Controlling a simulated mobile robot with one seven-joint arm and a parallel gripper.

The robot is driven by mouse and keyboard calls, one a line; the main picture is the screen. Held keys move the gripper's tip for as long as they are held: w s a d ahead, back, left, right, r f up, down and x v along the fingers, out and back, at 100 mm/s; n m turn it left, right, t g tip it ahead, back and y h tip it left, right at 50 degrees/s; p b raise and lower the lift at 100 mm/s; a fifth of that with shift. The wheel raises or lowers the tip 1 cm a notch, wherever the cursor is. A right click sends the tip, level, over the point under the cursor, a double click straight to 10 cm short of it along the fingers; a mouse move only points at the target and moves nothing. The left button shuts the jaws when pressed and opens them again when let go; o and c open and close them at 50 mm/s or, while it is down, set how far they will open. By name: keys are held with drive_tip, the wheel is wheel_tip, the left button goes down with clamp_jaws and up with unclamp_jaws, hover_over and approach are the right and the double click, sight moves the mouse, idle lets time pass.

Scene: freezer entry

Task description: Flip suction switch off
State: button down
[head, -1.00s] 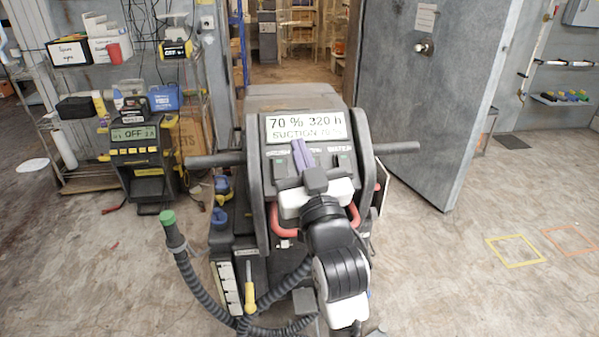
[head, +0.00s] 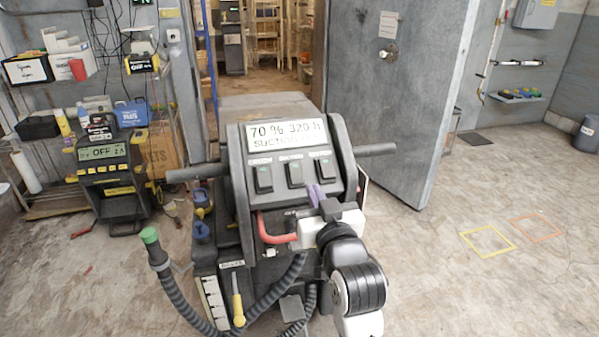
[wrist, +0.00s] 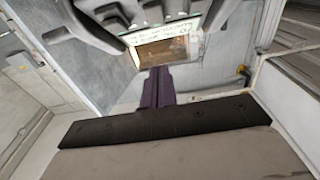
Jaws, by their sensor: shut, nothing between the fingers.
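A dark floor machine stands upright in front of me, with a sloped control panel. Its display (head: 286,134) reads 70 % 320 h, with a SUCTION line below whose end is blurred. Below it are three dark rocker switches: left (head: 263,179), middle suction switch (head: 295,174) and right (head: 323,167). I cannot tell which way the suction switch is tipped. My gripper (head: 315,192), with purple fingers, is shut and empty, just below and right of the suction switch, in front of the panel's lower right. In the wrist view the shut fingers (wrist: 158,88) point toward the panel's dark switches at the top.
The machine's handlebar (head: 377,150) sticks out on both sides, and a red bar (head: 272,232) sits below the panel. A hose with a green cap (head: 149,236) stands at left. A charger reading OFF (head: 104,152) and shelves are behind. The floor to the right is open.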

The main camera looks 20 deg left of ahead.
drive_tip(key=p, duration=0.3)
approach(295, 163)
wheel_tip(295, 163, up, 3)
drive_tip(key=w+a, duration=0.1)
drive_tip(key=w, duration=0.1)
drive_tip(key=shift+w+a+f+p, duration=0.45)
drive_tip(key=shift+w+a+f, duration=0.55)
drive_tip(key=shift+w, duration=0.15)
drive_tip(key=shift+w+a+f, duration=0.1)
drive_tip(key=shift+w+f, duration=0.15)
drive_tip(key=shift+f, duration=0.1)
drive_tip(key=shift+w+a+f, duration=0.1)
drive_tip(key=shift+w+a, duration=0.1)
drive_tip(key=shift+w, duration=0.05)
